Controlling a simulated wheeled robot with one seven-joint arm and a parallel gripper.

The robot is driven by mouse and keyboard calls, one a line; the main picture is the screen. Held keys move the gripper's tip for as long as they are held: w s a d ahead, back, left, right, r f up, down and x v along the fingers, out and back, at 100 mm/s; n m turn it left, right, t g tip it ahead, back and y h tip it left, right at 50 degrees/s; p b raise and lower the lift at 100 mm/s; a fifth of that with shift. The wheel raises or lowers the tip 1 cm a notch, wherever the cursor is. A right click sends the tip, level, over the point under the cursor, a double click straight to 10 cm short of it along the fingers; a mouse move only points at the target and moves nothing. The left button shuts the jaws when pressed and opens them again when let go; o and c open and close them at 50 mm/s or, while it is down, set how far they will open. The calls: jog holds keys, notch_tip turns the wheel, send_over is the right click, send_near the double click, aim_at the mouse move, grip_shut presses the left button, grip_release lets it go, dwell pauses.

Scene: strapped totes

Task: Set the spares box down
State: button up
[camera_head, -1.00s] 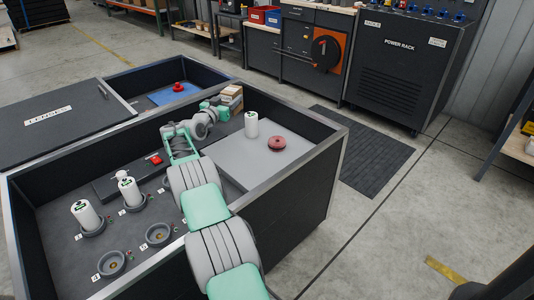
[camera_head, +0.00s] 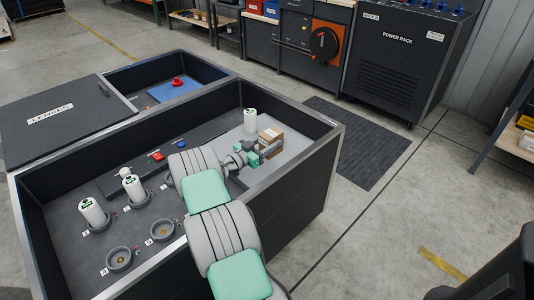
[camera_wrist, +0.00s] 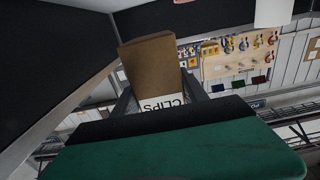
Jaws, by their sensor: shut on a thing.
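My gripper (camera_head: 252,156) is shut on a small brown cardboard box (camera_head: 271,136) over the light grey panel (camera_head: 292,118) at the right end of the dark tote. In the wrist view the box (camera_wrist: 151,62) is between the two fingers, and a white label on it reads "CLIPS". I see no label reading "spares". I cannot tell whether the box touches the panel or hangs just above it. A white cylinder (camera_head: 250,121) stands upright on the panel, just behind and left of the box. It shows at the top of the wrist view (camera_wrist: 272,11).
White bottles (camera_head: 93,212) stand in cups at the left, beside empty cups (camera_head: 119,259). A dark bar with red (camera_head: 157,156) and blue (camera_head: 182,143) buttons lies behind. The tote's raised rim (camera_head: 336,128) surrounds the panel. The adjoining bay has a blue pad (camera_head: 172,92).

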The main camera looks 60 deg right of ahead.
notch_tip(320, 180, down, 7)
jog(key=shift+f+b, duration=0.15)
jog(key=shift+b, duration=0.4)
jog(key=shift+f, duration=0.2)
jog(key=o, duration=1.5)
jog(key=shift+o, duration=0.2)
jog(key=shift+r, duration=0.15)
